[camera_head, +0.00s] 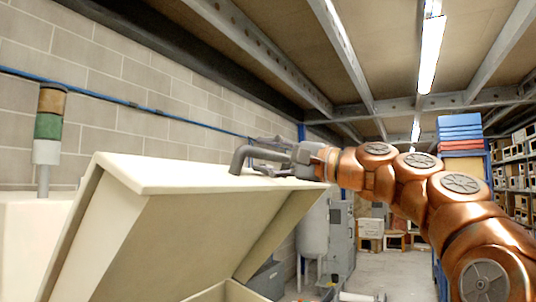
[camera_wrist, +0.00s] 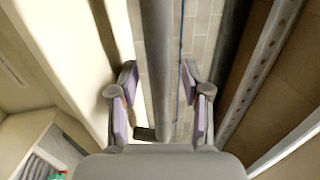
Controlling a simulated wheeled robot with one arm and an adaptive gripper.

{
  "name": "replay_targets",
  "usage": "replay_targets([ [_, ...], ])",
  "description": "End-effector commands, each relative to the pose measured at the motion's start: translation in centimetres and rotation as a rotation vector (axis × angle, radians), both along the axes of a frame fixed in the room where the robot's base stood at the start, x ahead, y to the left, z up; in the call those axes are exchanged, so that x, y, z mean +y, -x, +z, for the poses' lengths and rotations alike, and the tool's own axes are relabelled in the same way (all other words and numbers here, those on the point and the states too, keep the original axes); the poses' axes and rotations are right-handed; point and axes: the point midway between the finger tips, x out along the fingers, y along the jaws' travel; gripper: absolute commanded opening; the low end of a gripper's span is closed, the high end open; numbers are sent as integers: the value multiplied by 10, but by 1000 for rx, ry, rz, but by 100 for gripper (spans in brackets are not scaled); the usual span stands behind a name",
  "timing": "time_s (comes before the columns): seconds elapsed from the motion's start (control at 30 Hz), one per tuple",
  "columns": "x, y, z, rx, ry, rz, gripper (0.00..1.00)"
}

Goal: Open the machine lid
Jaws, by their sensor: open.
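The cream machine lid (camera_head: 170,172) stands raised and tilted in the head view, with its hollow underside facing me. Part of the machine body (camera_head: 226,292) shows below it at the bottom edge. A grey bar handle (camera_head: 238,160) is on the lid's top edge. My gripper (camera_head: 262,157) is at this handle, just above the lid's top. In the wrist view, the handle (camera_wrist: 157,45) runs between the two spread fingers of my gripper (camera_wrist: 160,95), with gaps on both sides. The handle's far attachment is hidden.
A signal tower (camera_head: 48,135) stands at the left by the block wall. A grey tank (camera_head: 312,228) and a cabinet (camera_head: 341,240) stand behind the lid. Shelves (camera_head: 517,175) line the right side, and blue bins (camera_head: 460,128) are stacked there. The aisle floor (camera_head: 398,270) is open.

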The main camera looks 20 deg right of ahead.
Motion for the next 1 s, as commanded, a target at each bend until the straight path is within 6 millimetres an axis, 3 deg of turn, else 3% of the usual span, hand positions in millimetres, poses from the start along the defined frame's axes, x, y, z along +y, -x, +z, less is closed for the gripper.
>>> replay_targets([
  [0.17,-1,0,0,0,0,-1,48],
  [0.63,-1,0,0,0,0,-2,0],
  [1.0,-1,0,0,0,0,-2,0],
])
